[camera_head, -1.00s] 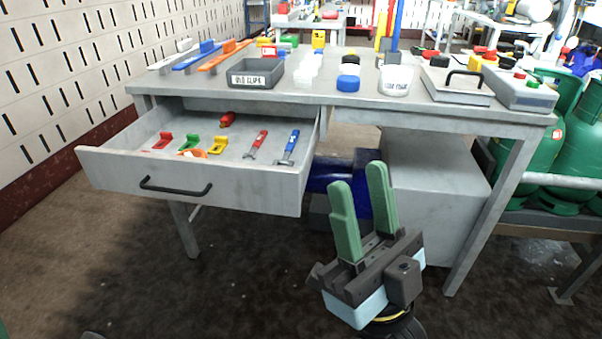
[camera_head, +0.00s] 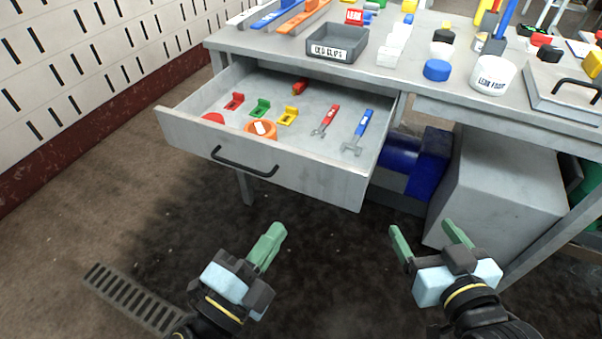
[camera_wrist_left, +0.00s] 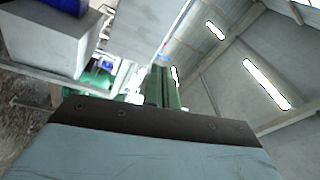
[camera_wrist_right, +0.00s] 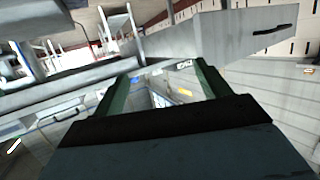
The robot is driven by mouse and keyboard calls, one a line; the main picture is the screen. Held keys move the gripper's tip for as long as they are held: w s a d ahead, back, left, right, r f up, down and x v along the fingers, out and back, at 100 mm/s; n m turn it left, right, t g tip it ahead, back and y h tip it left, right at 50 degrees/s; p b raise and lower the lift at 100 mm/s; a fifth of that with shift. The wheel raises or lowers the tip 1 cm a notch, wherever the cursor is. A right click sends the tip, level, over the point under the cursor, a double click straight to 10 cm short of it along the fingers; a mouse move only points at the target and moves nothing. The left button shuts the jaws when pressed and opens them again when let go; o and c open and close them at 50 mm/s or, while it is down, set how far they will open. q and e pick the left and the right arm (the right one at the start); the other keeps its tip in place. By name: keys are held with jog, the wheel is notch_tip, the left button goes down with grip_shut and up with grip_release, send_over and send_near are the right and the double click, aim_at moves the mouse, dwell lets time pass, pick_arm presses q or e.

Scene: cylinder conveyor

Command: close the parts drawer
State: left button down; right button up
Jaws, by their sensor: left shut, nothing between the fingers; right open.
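The grey parts drawer (camera_head: 300,176) stands pulled out from under the workbench in the head view, with a black bar handle (camera_head: 244,164) on its front. It holds red, green and yellow brackets, an orange roll, and a red and a blue tool. My left gripper (camera_head: 276,232) is shut and empty, in front of and below the drawer, apart from it. My right gripper (camera_head: 425,228) is open and empty, right of the drawer's front corner and apart from it. The drawer front and handle also show in the right wrist view (camera_wrist_right: 220,36).
A grey cabinet (camera_head: 500,185) and a blue object (camera_head: 415,160) stand underneath. The floor before the drawer is clear, with a grate (camera_head: 133,297).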

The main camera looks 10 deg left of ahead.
pick_arm(q)
notch_tip(320, 180, down, 2)
jog(key=a+m+y+p, duration=0.1)
jog(key=m+y, duration=0.1)
jog(key=p, duration=0.3)
send_near(307, 177)
jog(key=shift+g, duration=0.3)
jog(key=x, duration=0.5)
jog(key=shift+w+d+r+p, duration=0.1)
jog(key=shift+w+r+p, duration=0.15)
jog(key=shift+r+p, duration=0.1)
jog(key=shift+w+d, duration=0.25)
jog(key=shift+w, duration=0.4)
pick_arm(e)
jog(key=s+d+f+g+h, duration=0.3)
jog(key=s+d+f+g, duration=0.3)
jog(key=s+f+g, duration=0.5)
jog(key=shift+s+f+m, duration=0.25)
jog(key=shift+s+m, duration=0.05)
jog(key=shift+s, duration=0.5)
pick_arm(q)
jog(key=shift+w, duration=0.1)
pick_arm(e)
jog(key=shift+d, duration=0.1)
